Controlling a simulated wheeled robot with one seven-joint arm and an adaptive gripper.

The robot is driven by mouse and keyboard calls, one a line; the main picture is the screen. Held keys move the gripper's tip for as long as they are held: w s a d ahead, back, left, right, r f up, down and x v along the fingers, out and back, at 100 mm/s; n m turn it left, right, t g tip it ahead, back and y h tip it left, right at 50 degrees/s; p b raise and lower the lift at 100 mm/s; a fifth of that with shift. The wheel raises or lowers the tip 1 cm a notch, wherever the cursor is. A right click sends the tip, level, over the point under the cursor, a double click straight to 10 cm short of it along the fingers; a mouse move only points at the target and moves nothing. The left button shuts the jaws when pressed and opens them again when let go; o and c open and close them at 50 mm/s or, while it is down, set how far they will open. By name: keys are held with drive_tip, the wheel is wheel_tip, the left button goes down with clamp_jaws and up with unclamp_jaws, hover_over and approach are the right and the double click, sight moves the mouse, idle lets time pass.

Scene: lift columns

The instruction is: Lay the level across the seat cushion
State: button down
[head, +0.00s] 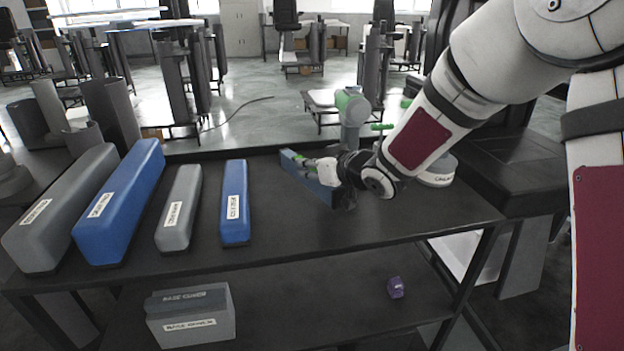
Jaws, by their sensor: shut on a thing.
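My gripper (312,168) is over the back right part of the dark bench, its fingers shut on a long, narrow blue bar (322,190). This bar looks like the level; its far end points up and left, and the near end is partly hidden by my gripper. I cannot tell whether its lower edge touches the bench. A black, flat padded surface (512,172) to the right of the bench looks like the seat cushion. My gripper and the bar are to its left, apart from it. My arm hides part of the area above it.
Blue and grey lift columns (235,202) lie on the bench (290,225) at left. A grey-green jointed device (352,107) and a white round labelled item (437,172) are near my arm. A grey box (190,315) and purple object (396,288) sit on the lower shelf.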

sight(332, 196)
drive_tip(key=shift+f+b, duration=0.45)
drive_tip(key=shift+f, duration=1.1)
drive_tip(key=shift+f, duration=0.15)
drive_tip(key=c, duration=1.3)
unclamp_jaws()
drive_tip(key=shift+s+d+r, duration=0.2)
drive_tip(key=shift+s+r, duration=0.05)
drive_tip(key=p+v, duration=0.2)
drive_tip(key=v, duration=0.9)
drive_tip(key=shift+s+d+r, duration=0.1)
drive_tip(key=shift+s, duration=0.1)
